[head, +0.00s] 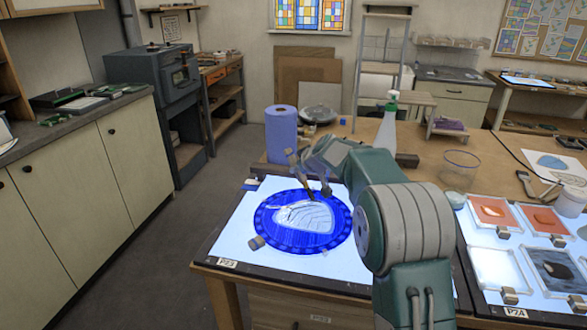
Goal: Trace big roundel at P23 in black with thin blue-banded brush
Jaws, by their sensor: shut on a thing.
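The big roundel (268,240) is a blue disc with a patterned border and a pale, dark-lined shape in its middle. It lies on the lit white panel (232,235) whose front edge bears the label P23 (228,263). My gripper (312,192) is over the upper right part of the roundel, pointing down and shut on a slim brush (307,190). The brush's blue band is too small to make out. I cannot tell whether its tip touches the glass. My arm hides the right side of the panel.
A blue paper roll (281,133) and a spray bottle (387,125) stand behind the panel. A small block (256,242) sits at the roundel's lower left edge. At right, a second lit panel labelled P24 (515,312) holds several framed glass pieces. A clear jar (461,166) stands behind it.

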